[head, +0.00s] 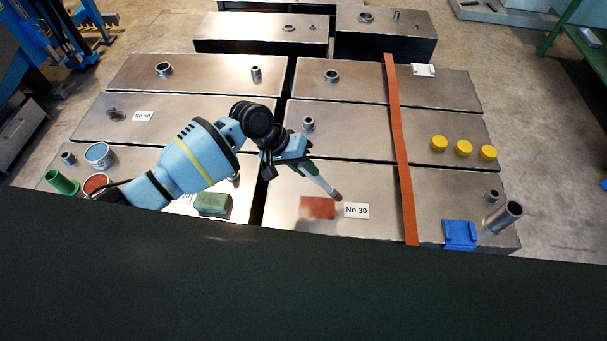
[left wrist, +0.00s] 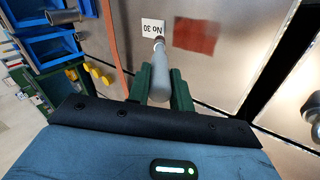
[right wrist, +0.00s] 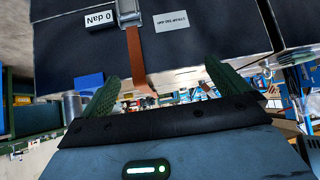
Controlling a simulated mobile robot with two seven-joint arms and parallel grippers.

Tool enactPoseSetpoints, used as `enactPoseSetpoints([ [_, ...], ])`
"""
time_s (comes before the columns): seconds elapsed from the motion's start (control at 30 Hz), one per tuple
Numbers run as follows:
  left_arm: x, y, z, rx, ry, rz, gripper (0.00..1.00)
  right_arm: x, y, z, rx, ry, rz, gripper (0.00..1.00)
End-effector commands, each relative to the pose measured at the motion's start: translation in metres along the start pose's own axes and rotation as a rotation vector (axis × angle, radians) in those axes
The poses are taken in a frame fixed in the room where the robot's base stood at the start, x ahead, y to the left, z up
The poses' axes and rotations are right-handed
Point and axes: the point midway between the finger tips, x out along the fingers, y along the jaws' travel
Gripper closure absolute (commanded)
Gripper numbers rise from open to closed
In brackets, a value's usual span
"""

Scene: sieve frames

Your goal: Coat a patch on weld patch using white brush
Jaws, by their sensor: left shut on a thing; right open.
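My left gripper (head: 302,163) is shut on the white brush (head: 325,184), which slants down to the right to a brown-red tip. The brush also shows between the green fingers in the left wrist view (left wrist: 160,80). A red patch (head: 318,207) with uneven edges lies on the metal block beside a "No 30" label (head: 356,210). The brush tip shows at the patch's upper right, by the label; I cannot tell whether it touches the metal. The patch also shows in the left wrist view (left wrist: 195,36). My right gripper (right wrist: 165,85) is open and empty, away from the patch.
An open red tin (head: 96,184), a blue tin (head: 98,154) and a green cup (head: 62,182) stand at the left. A green block (head: 212,205) lies nearer. An orange strap (head: 400,150), yellow caps (head: 463,147) and a blue holder (head: 459,234) are at the right.

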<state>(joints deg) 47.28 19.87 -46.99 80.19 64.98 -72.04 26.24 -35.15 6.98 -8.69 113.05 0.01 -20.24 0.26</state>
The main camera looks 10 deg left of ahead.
Motion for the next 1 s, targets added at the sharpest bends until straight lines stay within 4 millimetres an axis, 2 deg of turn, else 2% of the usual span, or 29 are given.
enactPoseSetpoints([
  [0.03, -0.008, 0.007, -0.003, 0.004, 0.007, 0.0, 1.0, -0.001, 0.001, -0.009, -0.003, 0.017, 0.002, 0.0],
  [0.17, -0.017, 0.015, -0.004, 0.002, 0.01, 0.001, 1.0, -0.001, 0.003, -0.018, -0.009, 0.035, 0.007, 0.0],
  [0.4, -0.03, 0.025, -0.007, -0.005, 0.008, 0.001, 1.0, -0.001, 0.007, -0.023, -0.017, 0.045, 0.012, 0.0],
  [1.0, -0.03, 0.025, -0.007, -0.008, 0.006, 0.001, 1.0, -0.002, 0.008, -0.024, -0.018, 0.047, 0.013, 0.0],
])
